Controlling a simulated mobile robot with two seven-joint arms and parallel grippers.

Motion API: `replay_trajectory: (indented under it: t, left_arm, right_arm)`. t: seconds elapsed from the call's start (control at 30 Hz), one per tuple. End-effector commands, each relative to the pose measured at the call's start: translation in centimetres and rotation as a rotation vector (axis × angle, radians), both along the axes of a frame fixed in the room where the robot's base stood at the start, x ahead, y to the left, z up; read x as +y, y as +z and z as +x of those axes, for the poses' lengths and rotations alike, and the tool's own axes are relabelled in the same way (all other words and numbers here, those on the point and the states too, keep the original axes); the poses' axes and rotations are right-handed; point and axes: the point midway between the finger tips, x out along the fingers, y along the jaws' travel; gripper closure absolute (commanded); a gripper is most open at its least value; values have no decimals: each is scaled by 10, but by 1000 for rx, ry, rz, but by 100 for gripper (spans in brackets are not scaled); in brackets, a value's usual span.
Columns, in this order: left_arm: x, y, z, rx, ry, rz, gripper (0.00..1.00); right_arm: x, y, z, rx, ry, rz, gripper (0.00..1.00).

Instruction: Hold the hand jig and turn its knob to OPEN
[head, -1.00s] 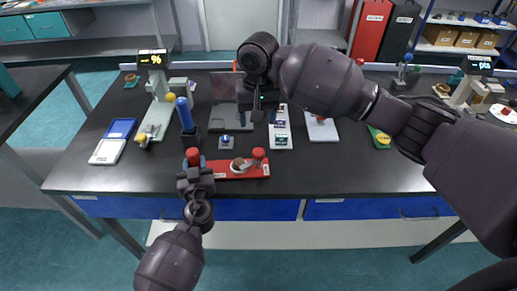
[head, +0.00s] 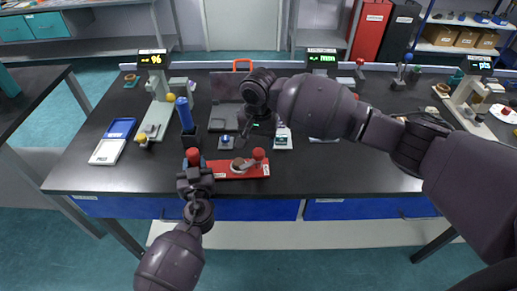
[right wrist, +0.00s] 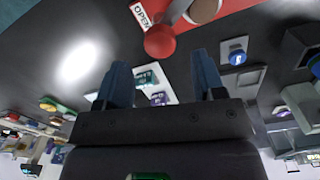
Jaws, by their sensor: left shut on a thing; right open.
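The hand jig (head: 225,173) is a red plate near the table's front edge. A red ball (head: 193,154) stands at its left end. A second red ball (head: 258,154) at its right side looks like the end of a lever at the round middle piece. My left gripper (head: 195,174) is shut on the jig's left end, partly hiding it. My right gripper (head: 245,130) is open and empty, above and behind the jig. In the right wrist view, the red ball (right wrist: 160,41) is just beyond the open fingers (right wrist: 163,80), beside a white OPEN label (right wrist: 141,15).
A blue-topped button box (head: 225,141) stands behind the jig. A blue upright cylinder (head: 184,112) stands behind its left end. A scale-like stand (head: 157,115) and a blue-white box (head: 112,140) are at left. The front right of the table is clear.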

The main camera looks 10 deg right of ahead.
Motion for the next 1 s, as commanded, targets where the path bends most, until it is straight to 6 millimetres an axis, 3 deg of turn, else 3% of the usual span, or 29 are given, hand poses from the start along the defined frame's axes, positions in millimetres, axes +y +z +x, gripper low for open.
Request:
replay_trajectory:
  t: [0.1,0.3,0.67,1.0]
  left_arm:
    - [0,0,0,0,0,0,94]
    - [0,0,0,0,0,0,94]
    - [0,0,0,0,0,0,94]
    - [0,0,0,0,0,0,94]
  right_arm:
    - [0,-18,-1,2,0,0,37]
    - [0,-36,0,1,0,-1,37]
    - [0,-41,0,0,1,0,37]
    - [0,-41,0,0,1,0,86]
